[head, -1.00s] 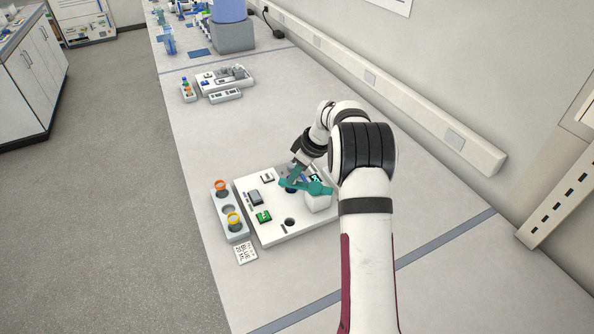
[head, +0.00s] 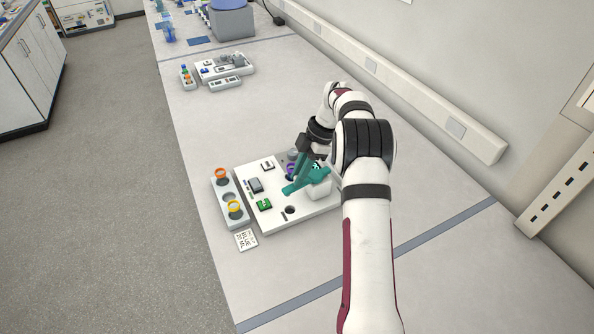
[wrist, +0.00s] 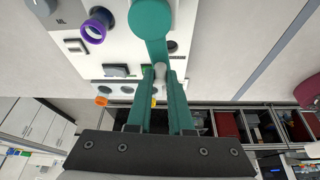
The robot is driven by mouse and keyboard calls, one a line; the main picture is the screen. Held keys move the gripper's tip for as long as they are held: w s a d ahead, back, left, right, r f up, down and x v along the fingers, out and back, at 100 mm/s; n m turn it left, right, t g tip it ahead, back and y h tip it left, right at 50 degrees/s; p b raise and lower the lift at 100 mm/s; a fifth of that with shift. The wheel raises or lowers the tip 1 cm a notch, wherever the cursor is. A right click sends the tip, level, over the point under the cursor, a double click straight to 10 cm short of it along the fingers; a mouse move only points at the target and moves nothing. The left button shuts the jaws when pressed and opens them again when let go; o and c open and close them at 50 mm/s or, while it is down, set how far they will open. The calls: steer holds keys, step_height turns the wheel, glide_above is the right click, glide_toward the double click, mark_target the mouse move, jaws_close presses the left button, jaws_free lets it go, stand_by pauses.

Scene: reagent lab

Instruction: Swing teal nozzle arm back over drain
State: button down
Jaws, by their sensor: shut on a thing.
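My gripper (head: 301,181) partly hides the arm in the head view.
A rack with an orange-ringed vial (head: 221,174) and a yellow-ringed vial (head: 235,207) stands left of the panel. A label card (head: 246,240) lies in front of it. A green button (head: 264,204) is on the panel. Another equipment tray (head: 225,66) stands far back. The bench front is clear.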

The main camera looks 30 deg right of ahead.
mark_target(316, 179)
steer(key=shift+s+d+n+g, duration=0.1)
steer(key=shift+s+n+g, duration=0.2)
steer(key=shift+n, duration=0.4)
steer(key=shift+s, duration=0.1)
steer(key=c, duration=0.8)
jaws_free()
steer(key=v, duration=1.2)
